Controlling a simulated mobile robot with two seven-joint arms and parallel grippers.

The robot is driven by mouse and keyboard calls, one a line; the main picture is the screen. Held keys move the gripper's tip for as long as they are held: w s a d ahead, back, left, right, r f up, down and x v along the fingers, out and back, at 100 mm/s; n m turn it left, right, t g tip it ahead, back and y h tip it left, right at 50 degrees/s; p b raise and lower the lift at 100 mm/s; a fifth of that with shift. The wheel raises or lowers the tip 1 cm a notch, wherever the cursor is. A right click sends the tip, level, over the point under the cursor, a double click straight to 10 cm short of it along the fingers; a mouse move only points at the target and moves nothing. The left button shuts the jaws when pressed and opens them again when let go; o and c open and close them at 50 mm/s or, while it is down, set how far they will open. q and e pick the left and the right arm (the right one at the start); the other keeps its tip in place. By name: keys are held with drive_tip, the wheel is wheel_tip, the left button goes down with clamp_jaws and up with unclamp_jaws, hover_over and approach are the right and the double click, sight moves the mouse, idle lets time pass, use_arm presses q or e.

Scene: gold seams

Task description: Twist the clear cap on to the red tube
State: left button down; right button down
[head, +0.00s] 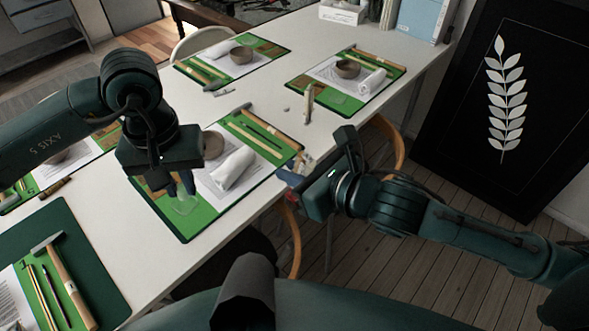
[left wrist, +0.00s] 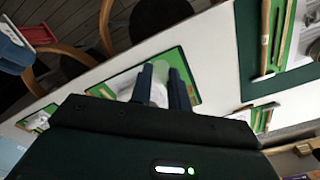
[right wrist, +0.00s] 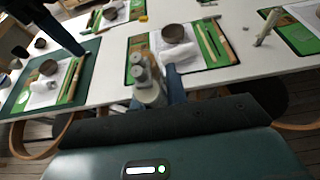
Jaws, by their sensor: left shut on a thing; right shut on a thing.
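My left gripper (head: 184,188) is shut above the lower part of the middle green mat. A clear, glassy piece (head: 186,205), which looks like the cap, shows just under its fingertips. In the left wrist view a pale patch (left wrist: 160,92) lies between the fingers. My right gripper (head: 298,182) is shut at the table's near edge, well to the right of the left one. In the right wrist view a pale grey cylinder (right wrist: 151,94) shows at its fingers. I cannot make out red on it, so I cannot tell whether it is the red tube.
The middle mat (head: 222,208) carries a rolled white cloth (head: 233,168), tools and a bowl. Other green mats with bowls and tools lie along the white table (head: 262,106). A hammer (head: 62,275) lies at the left. Chairs stand by the table's edge.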

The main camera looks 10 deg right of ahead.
sight(308, 153)
use_arm(q)
drive_tip(key=d+r+n, duration=0.1)
drive_tip(key=d+r, duration=0.3)
drive_tip(key=d, duration=0.3)
drive_tip(key=s+d+r+n+t, duration=0.1)
drive_tip(key=d+r, duration=0.4)
drive_tip(key=d, duration=0.2)
drive_tip(key=s+d+r+n+y, duration=0.1)
drive_tip(key=d+r+n, duration=0.1)
drive_tip(key=d+r, duration=0.2)
drive_tip(key=shift+d+r+t, duration=0.15)
drive_tip(key=shift+d, duration=0.6)
drive_tip(key=shift+d+r+t, duration=0.1)
drive_tip(key=shift+d+t, duration=0.05)
drive_tip(key=shift+d, duration=0.6)
drive_tip(key=shift+s+d+r+n, duration=0.15)
drive_tip(key=shift+d+r+n, duration=0.2)
drive_tip(key=shift+d+n, duration=0.1)
drive_tip(key=shift+f, duration=0.1)
drive_tip(key=shift+x, duration=1.95)
drive_tip(key=shift+a, duration=0.1)
drive_tip(key=shift+x, duration=0.85)
drive_tip(key=shift+a+f, duration=0.1)
drive_tip(key=shift+f, duration=0.45)
